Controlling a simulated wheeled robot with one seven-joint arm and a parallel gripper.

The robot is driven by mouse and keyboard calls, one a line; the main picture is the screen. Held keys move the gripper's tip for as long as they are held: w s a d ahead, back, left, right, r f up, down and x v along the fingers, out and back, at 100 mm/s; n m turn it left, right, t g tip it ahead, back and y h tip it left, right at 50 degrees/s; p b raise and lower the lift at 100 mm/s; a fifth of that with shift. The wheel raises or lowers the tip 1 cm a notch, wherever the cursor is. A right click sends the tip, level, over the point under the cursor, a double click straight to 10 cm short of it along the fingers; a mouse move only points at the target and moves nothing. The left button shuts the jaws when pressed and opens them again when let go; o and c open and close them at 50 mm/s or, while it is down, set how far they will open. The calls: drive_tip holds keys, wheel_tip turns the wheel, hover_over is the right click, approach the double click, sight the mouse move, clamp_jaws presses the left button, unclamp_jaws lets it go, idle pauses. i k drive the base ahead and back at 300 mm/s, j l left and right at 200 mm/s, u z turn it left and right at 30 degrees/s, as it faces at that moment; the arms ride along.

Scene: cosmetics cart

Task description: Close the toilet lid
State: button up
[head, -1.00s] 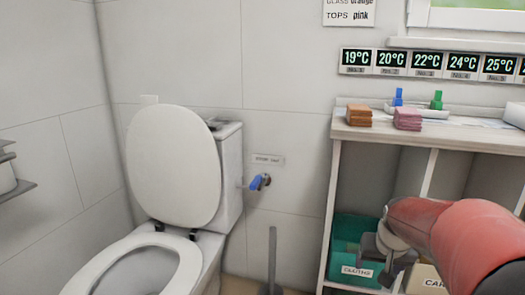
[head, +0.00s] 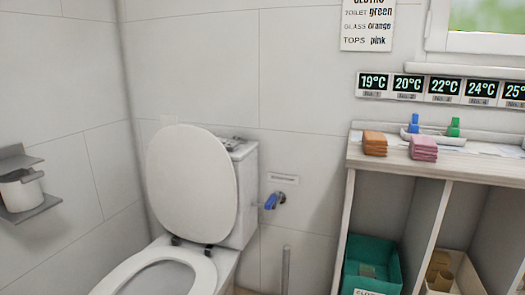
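The white toilet lid (head: 192,184) stands raised, leaning back near the tank. The toilet seat (head: 165,268) lies down on the bowl, and the bowl's front is cut off by the bottom edge of the picture. Dark hinges (head: 190,242) join lid and seat at the back. The toilet tank (head: 246,192) stands behind the lid, partly hidden by it. My gripper is not in view.
A shelf unit (head: 345,215) stands to the right, with a green bin (head: 392,258) and a cardboard box (head: 462,268) inside. A blue-handled valve (head: 271,201) and an upright grey handle (head: 286,268) are between toilet and shelf. A paper holder (head: 38,211) is on the left wall.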

sight(188, 183)
drive_tip(key=u, duration=1.45)
